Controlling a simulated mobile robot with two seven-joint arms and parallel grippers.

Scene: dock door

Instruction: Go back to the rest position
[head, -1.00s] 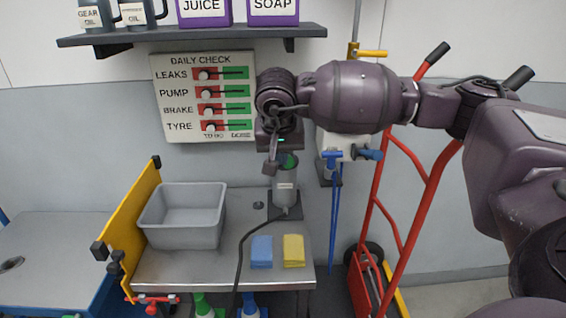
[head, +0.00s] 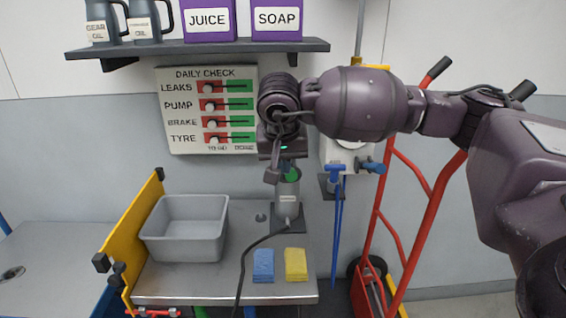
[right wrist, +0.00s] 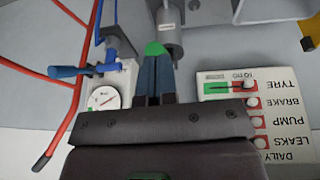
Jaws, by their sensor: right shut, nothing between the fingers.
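My right gripper (head: 272,177) hangs from the dark arm in front of the wall, below and right of the daily check board (head: 165,140). Its fingers are together with nothing between them. In the right wrist view the closed fingers (right wrist: 156,62) point toward a green-topped grey cylinder. That cylinder (head: 287,205) stands at the back of the metal bench, behind and below the gripper. I cannot tell the gap between them. My left gripper does not show.
The bench (head: 215,290) bears a grey bin (head: 183,250), a blue sponge (head: 263,265) and a yellow sponge (head: 295,264). A yellow panel (head: 133,235) edges it. A shelf (head: 200,50) hangs above. A red hand truck (head: 432,210) stands right, behind my arm.

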